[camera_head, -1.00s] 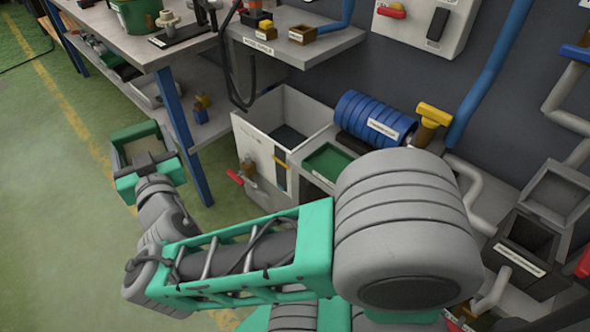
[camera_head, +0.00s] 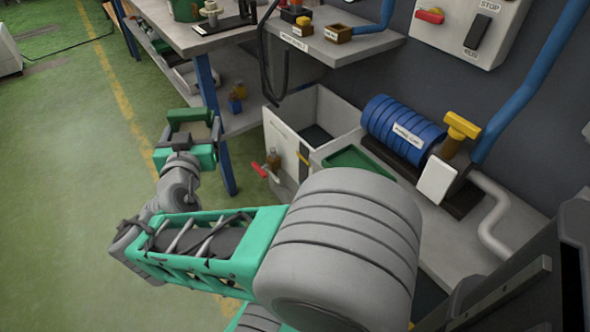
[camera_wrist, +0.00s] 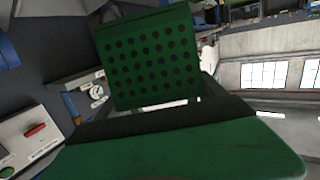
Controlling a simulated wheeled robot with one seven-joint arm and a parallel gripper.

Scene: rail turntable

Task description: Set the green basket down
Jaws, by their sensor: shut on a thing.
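The green basket (camera_head: 204,156) hangs in the air at the end of my arm, left of the bench in the head view. My gripper (camera_head: 182,143) is shut on it, at the side nearest my arm; the fingertips are partly hidden.
A workbench (camera_head: 203,40) with a blue leg stands just behind the basket. A white open bin (camera_head: 283,142), a recessed green panel (camera_head: 358,160) and a blue ribbed cylinder (camera_head: 402,126) lie to the right. The green floor (camera_head: 60,180) at left is clear.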

